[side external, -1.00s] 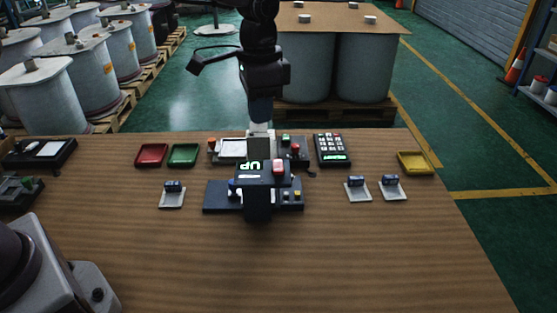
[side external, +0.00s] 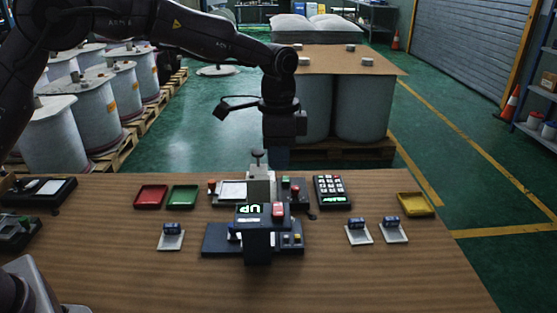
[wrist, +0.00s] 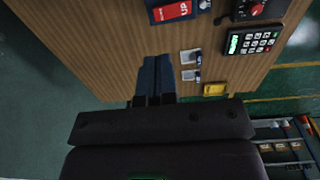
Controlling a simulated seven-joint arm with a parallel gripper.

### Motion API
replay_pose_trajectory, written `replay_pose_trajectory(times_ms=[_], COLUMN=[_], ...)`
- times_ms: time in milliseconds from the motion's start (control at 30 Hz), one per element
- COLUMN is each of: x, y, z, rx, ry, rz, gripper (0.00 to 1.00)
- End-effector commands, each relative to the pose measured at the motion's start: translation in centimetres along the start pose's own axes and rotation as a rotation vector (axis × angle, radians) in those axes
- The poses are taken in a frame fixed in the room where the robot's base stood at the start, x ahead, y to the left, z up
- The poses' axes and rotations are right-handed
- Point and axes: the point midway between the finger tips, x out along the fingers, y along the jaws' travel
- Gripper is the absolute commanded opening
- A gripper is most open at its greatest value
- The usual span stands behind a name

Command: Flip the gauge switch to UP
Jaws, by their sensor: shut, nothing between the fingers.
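The gauge is a dark block (side external: 258,238) on a black base, near the middle of the table. Its small screen shows green letters that look like UP (side external: 249,209). A red rocker switch (side external: 278,210) sits to the right of the screen. In the wrist view the red switch (wrist: 172,11) shows at the top edge with white letters UP. My gripper (side external: 279,166) points down behind and above the gauge, apart from the switch. In the wrist view its two blue-grey fingers (wrist: 155,62) lie together, with nothing between them.
A black keypad (side external: 332,191) stands at the back right. Red (side external: 151,196) and green (side external: 183,197) trays lie at the left, a yellow tray (side external: 415,204) at the right. Small stands with blue pieces (side external: 358,231) flank the gauge. The front of the table is clear.

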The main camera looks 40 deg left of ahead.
Motion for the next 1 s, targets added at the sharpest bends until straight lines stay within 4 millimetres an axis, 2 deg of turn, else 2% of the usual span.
replay_pose_trajectory(times_ms=[33,300,500,700,1000], x=[1.2,7.0,9.9,11.1,11.1], y=[0.1,0.1,0.0,0.0,0.0], z=[0.1,0.1,0.1,0.0,0.0], rx=[0.0,0.0,0.0,0.0,-0.001], ry=[-0.005,-0.005,-0.002,-0.001,-0.001], rz=[0.004,0.003,0.001,0.0,0.0], gripper=[0.0,0.0,0.0,0.0,0.0])
